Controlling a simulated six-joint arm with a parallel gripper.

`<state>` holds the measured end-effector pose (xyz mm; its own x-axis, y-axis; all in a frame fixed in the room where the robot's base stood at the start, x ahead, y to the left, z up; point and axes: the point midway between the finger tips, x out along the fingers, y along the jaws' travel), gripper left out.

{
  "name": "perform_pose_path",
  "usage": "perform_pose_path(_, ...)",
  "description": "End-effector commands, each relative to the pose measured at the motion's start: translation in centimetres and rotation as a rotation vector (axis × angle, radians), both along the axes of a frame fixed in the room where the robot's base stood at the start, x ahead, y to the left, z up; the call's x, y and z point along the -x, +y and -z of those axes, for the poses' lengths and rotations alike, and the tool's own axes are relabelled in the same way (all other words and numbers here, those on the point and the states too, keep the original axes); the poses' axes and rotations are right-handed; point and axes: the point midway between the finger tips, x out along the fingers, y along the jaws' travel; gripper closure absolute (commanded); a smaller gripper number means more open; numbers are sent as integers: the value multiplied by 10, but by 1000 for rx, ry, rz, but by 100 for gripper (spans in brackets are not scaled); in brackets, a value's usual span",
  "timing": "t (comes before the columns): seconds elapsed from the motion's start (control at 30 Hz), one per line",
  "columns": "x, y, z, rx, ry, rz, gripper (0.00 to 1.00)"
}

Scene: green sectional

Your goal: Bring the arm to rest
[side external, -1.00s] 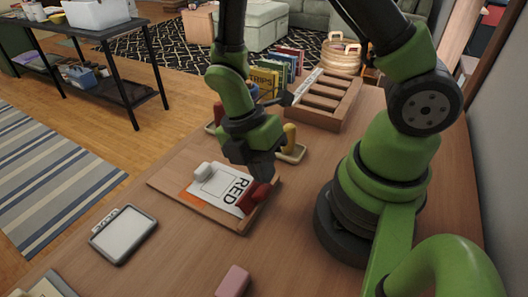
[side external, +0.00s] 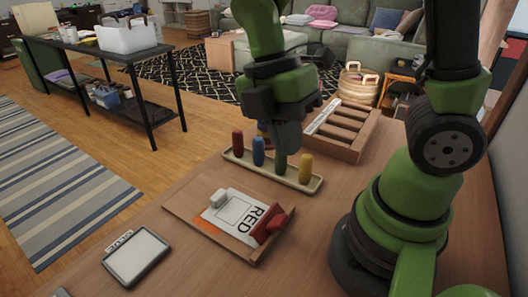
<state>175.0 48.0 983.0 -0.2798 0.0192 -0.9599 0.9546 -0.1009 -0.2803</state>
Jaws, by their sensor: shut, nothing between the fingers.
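My gripper (side external: 287,140) is dark, points down and is shut, with nothing held. In the side external view it is over the long tray (side external: 243,160) that holds red, blue, green and yellow pegs. The green peg (side external: 280,162) shows just below the fingers; I cannot tell whether they touch it. My arm is raised and bent, and the upper part of it runs out of the picture.
A wooden board (side external: 184,210) holds a sheet marked RED (side external: 236,213), a white piece (side external: 218,198) and a red object (side external: 270,225). A grey-framed tablet (side external: 137,257) lies at front left. A slotted wooden rack (side external: 344,128) stands behind. Bare tabletop lies between these.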

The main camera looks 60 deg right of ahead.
Motion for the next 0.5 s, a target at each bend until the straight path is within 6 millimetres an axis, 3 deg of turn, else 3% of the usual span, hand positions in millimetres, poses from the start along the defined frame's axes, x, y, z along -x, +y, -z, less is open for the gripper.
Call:
perform_pose_path(0.23,6,-9,-50,-29,-298,729,100)
perform_pose_path(0.4,17,-15,-81,-179,-436,1308,100)
perform_pose_path(0.5,24,-18,-93,-285,-464,1564,100)
